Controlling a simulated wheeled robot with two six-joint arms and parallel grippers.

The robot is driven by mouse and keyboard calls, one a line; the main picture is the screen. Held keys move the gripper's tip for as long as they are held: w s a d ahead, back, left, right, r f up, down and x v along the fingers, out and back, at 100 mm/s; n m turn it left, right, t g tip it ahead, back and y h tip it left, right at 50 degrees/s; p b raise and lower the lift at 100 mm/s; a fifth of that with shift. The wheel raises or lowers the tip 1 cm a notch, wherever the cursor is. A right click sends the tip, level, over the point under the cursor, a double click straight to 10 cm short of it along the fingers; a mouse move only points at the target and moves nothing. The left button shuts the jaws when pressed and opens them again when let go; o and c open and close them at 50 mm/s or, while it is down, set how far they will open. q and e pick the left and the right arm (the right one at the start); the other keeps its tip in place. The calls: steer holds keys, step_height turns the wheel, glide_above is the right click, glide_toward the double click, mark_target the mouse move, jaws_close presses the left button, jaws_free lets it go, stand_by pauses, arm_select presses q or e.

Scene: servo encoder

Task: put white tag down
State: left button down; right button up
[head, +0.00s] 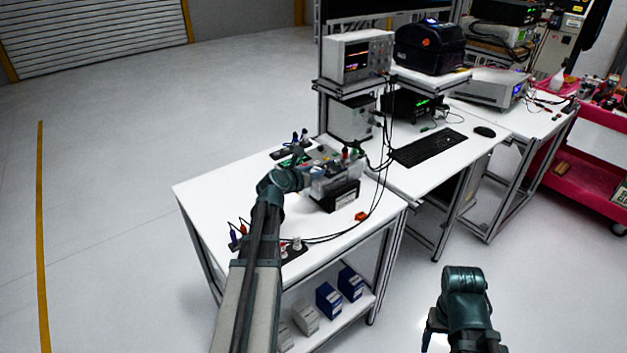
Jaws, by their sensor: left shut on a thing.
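My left gripper (306,173) is over the left white table, at the near left side of a clear-sided device on a black base (341,195). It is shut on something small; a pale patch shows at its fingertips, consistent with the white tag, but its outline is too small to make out. The wrist hides part of the table and the device's left side. My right gripper (432,335) is low at the bottom right, over the floor and away from the tables; its fingers are mostly hidden.
An oscilloscope (357,57), keyboard (428,147) and red cart (580,180) are further back.

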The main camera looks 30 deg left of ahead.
arm_select(q)
steer(key=shift+f, duration=0.65)
steer(key=shift+r, duration=0.15)
arm_select(e)
steer(key=shift+f, duration=0.5)
steer(key=shift+f, duration=0.1)
arm_select(q)
steer(key=shift+c, duration=2.3)
jaws_free()
